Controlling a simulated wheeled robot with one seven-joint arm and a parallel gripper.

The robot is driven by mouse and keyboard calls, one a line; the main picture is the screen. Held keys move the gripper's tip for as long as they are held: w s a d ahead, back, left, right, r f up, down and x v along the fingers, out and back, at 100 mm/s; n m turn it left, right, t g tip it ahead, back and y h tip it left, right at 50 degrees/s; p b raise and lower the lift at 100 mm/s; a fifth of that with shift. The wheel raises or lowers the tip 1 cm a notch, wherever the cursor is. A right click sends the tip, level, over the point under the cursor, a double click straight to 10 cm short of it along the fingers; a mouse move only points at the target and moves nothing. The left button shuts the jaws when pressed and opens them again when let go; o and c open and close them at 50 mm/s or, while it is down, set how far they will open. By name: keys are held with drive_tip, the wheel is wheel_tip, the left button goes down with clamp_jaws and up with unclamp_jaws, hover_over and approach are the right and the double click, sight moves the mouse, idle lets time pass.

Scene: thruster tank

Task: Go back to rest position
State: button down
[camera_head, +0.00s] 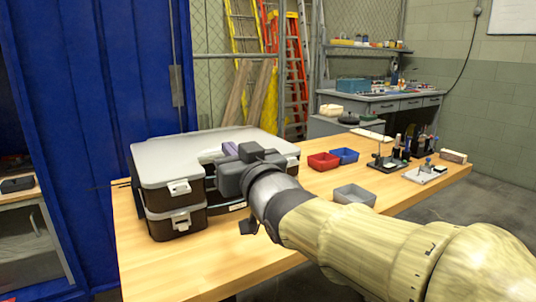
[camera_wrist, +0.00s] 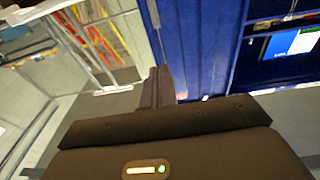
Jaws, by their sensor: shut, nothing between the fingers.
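My arm reaches in from the lower right in the head view, and my gripper (camera_head: 238,168) is in front of the toolbox top. Its dark grey body hides part of the toolbox. In the wrist view the two dark fingers of my gripper (camera_wrist: 158,86) are together, with nothing between them.
A grey-topped, dark toolbox (camera_head: 165,167) stands on the wooden table (camera_head: 190,262). Red (camera_head: 323,161), blue (camera_head: 345,155) and grey (camera_head: 354,195) bins and small tools (camera_head: 395,152) sit to the right.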

drive_tip(key=d+f+m+g+h+p, duration=0.2)
drive_tip(key=d+f+g+h, duration=0.2)
drive_tip(key=d+f, duration=0.5)
drive_tip(key=d+f+m+g+h+p, duration=0.1)
drive_tip(key=d+f+m+g+h, duration=0.25)
drive_tip(key=f, duration=0.95)
drive_tip(key=s+d+f+g+h+p, duration=0.1)
drive_tip(key=s+d+f+g+p, duration=0.1)
drive_tip(key=s+d+f+g, duration=0.45)
drive_tip(key=s+d+f+g+h+p, duration=0.1)
drive_tip(key=s+d+f+p, duration=0.15)
drive_tip(key=s+f, duration=0.45)
wheel_tip(320, 180, up, 40)
drive_tip(key=s+p, duration=0.1)
drive_tip(key=p, duration=3.5)
drive_tip(key=shift+d+f+t, duration=0.2)
drive_tip(key=shift+t, duration=0.1)
